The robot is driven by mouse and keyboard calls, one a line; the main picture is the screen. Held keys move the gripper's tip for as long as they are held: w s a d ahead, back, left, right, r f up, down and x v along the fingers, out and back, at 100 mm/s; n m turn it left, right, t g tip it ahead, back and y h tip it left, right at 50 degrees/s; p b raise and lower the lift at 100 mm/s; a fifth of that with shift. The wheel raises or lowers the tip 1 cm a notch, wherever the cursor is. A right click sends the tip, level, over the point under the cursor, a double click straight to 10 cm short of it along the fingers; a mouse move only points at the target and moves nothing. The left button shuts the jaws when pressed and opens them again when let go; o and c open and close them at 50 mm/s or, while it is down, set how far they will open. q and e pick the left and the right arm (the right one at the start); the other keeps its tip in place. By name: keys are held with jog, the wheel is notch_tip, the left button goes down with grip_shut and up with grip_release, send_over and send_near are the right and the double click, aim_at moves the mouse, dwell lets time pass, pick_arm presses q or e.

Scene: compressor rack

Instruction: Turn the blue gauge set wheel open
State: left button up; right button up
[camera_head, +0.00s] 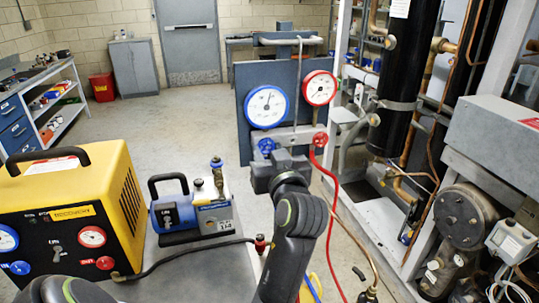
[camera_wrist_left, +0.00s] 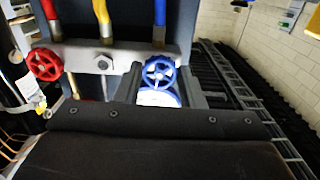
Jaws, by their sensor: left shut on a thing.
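The blue gauge set wheel (camera_head: 266,145) sits at the left of the gauge manifold, below the blue-rimmed gauge (camera_head: 266,106). My left gripper (camera_head: 270,157) is at the wheel, in front of and just below it in the head view. In the left wrist view the spoked blue wheel (camera_wrist_left: 158,72) lies between the two fingers of my left gripper (camera_wrist_left: 158,84), which is shut on it. The wheel's lower part is hidden by the gripper in the head view. My right gripper is in neither view.
A red wheel (camera_head: 320,139) and red-rimmed gauge (camera_head: 320,88) are close to the right, with a red hose (camera_head: 333,205) hanging down. A yellow recovery unit (camera_head: 75,215) and blue pump (camera_head: 205,213) stand left. The compressor (camera_head: 464,217) is at right.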

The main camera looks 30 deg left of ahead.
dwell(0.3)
pick_arm(q)
jog(key=o, duration=1)
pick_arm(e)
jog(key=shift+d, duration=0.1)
